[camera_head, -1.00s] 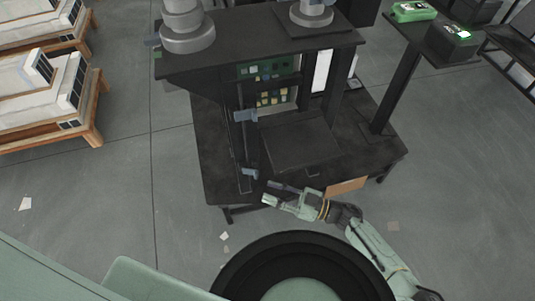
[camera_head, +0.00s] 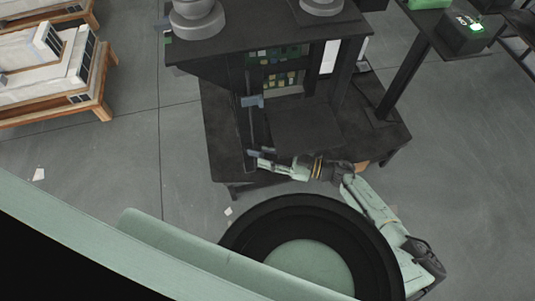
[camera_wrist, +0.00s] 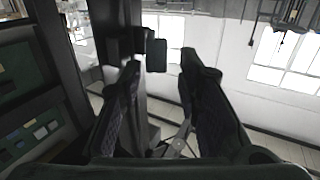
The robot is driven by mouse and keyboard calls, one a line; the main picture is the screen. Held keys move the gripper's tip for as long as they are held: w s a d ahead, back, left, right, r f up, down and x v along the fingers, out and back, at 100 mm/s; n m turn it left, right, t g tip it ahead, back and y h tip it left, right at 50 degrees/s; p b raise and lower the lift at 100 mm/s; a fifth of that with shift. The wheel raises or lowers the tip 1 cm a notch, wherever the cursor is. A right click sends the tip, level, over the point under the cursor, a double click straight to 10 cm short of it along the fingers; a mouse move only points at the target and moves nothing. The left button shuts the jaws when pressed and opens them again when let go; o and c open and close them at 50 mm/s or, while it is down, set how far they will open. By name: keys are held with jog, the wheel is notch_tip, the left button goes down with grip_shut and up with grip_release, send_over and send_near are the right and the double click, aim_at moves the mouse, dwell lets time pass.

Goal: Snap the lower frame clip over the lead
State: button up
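The lower frame clip (camera_head: 254,154) is a small blue-grey piece low on the dark frame of the black stand, at its left side. A similar upper clip (camera_head: 252,101) sits higher on the same frame. A thin dark upright line that looks like the lead (camera_head: 251,126) runs between them. My gripper (camera_head: 262,162) is at the lower clip, its fingers pointing left. In the wrist view my gripper (camera_wrist: 160,68) is open, with a dark block, probably the clip (camera_wrist: 156,55), ahead of the gap between the fingers. I cannot tell whether a finger touches it.
A black stand with a base platform (camera_head: 225,130) and a dark flat panel (camera_head: 303,128) is close to my arm. Green circuit boards (camera_head: 283,79) are inside it. A wooden pallet (camera_head: 100,98) stands at the left. Open grey floor lies left and right.

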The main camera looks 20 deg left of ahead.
jog(key=shift+a, duration=0.15)
jog(key=shift+c, duration=0.2)
grip_shut()
